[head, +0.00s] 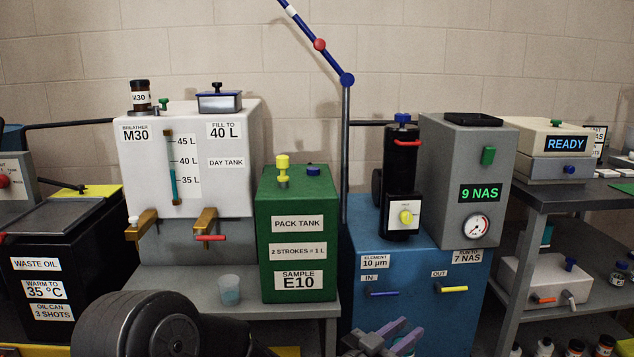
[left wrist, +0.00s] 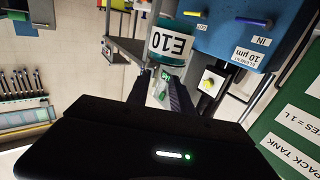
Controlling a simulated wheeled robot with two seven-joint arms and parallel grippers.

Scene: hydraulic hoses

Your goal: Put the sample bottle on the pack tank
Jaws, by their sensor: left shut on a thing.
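The pack tank (head: 262,235) is the green box in the middle of the head view, with a yellow knob and a dark blue cap on its top and a label reading SAMPLE E10. It also shows at the right of the left wrist view (left wrist: 262,158). My left gripper (head: 390,337) is low in the head view, in front of the blue cabinet. In the left wrist view it is shut on the sample bottle (left wrist: 172,42), which has a white E10 label, upside down in that picture. In the head view the bottle is mostly hidden. My right gripper is not in view.
The white day tank (head: 185,235) stands left of the pack tank, with a small cup (head: 229,290) on the shelf before it. The blue cabinet (head: 450,315) with the grey 9 NAS unit (head: 445,160) stands to the right. A blue boom on a grey post rises behind.

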